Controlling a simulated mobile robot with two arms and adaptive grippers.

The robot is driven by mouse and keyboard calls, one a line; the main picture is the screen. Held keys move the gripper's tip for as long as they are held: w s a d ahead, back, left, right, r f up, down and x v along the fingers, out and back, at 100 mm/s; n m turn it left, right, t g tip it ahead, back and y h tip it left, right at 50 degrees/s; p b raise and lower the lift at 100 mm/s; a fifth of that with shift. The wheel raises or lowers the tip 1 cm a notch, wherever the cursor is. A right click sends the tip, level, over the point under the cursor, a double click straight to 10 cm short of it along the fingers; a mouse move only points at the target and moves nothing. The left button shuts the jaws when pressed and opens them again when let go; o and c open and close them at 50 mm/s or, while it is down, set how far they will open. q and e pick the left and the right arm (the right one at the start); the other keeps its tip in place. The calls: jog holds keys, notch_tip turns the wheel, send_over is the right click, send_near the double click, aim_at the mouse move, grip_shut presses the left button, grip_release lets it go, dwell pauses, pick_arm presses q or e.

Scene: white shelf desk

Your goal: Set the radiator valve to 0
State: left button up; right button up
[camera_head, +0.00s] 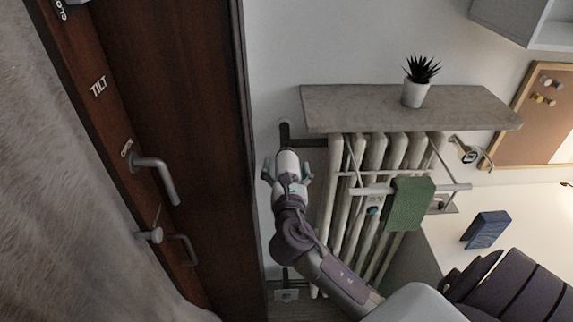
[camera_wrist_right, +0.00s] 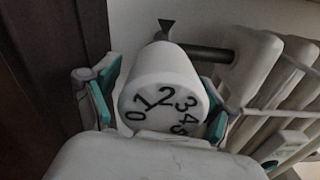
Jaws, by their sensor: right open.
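The white radiator valve (camera_wrist_right: 160,84) is a round knob with black digits from 0 to 5 on its face and a dark pointer (camera_wrist_right: 165,27) behind its top. In the right wrist view the digits 1 and 2 are near the top, and 0 is at the left. My right gripper (camera_head: 287,168) reaches the valve beside the radiator (camera_head: 352,165). Its teal-padded fingers (camera_wrist_right: 158,98) stand on either side of the knob, open; I cannot tell whether the pads touch it. My left gripper is not in view.
A stone shelf (camera_head: 350,105) with a potted plant (camera_head: 414,92) sits above the radiator. A rack on the radiator holds a green cloth (camera_head: 408,203). A dark wooden door (camera_head: 185,110) with handles stands close on the left.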

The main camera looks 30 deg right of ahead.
jog(key=shift+w+d, duration=0.1)
jog(key=shift+w, duration=0.05)
jog(key=shift+c, duration=0.3)
jog(key=c, duration=1)
